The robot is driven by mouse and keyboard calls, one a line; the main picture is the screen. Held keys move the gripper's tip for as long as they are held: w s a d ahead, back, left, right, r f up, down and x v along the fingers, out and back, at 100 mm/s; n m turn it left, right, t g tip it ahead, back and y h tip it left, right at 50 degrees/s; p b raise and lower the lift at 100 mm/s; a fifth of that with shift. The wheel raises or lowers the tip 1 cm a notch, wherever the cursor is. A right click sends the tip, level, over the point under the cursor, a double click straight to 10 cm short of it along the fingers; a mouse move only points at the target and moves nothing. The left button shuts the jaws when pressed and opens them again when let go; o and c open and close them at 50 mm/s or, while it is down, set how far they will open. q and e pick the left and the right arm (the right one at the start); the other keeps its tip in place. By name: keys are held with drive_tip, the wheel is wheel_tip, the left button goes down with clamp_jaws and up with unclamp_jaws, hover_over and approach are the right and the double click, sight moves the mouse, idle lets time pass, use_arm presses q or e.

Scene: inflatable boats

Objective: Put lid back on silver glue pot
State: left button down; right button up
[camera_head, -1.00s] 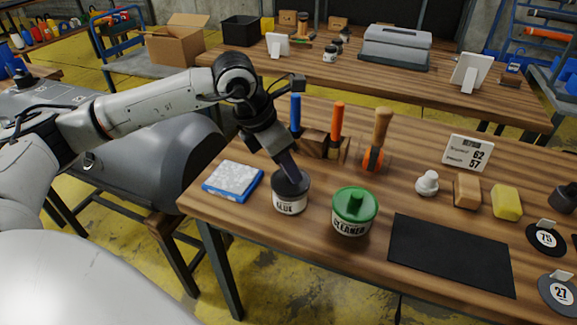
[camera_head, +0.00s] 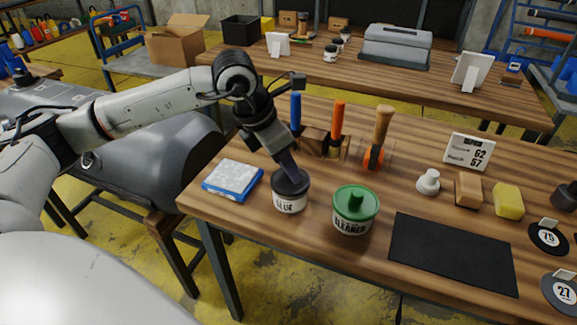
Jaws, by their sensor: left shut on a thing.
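The silver glue pot (camera_head: 290,203) stands upright near the front left of the workbench, with a label that reads GLUE. A dark lid (camera_head: 282,185) sits at its top; I cannot tell whether it is fully seated. My left gripper (camera_head: 291,174) reaches down from the upper left and is shut on the lid's middle, which its fingers hide. My right gripper is not in view.
A green-lidded cleaner pot (camera_head: 355,211) stands close to the right of the glue pot. A blue-edged white pad (camera_head: 232,180) lies to the left. Behind stand brushes in a wooden block (camera_head: 314,141). A black mat (camera_head: 453,254) lies bare at right.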

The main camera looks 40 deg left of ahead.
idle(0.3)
use_arm(q)
drive_tip(key=c, duration=1)
unclamp_jaws()
drive_tip(key=shift+c, duration=0.2)
drive_tip(key=shift+r, duration=0.1)
drive_tip(key=shift+r+p, duration=2.25)
drive_tip(key=shift+r, duration=1.2)
clamp_jaws()
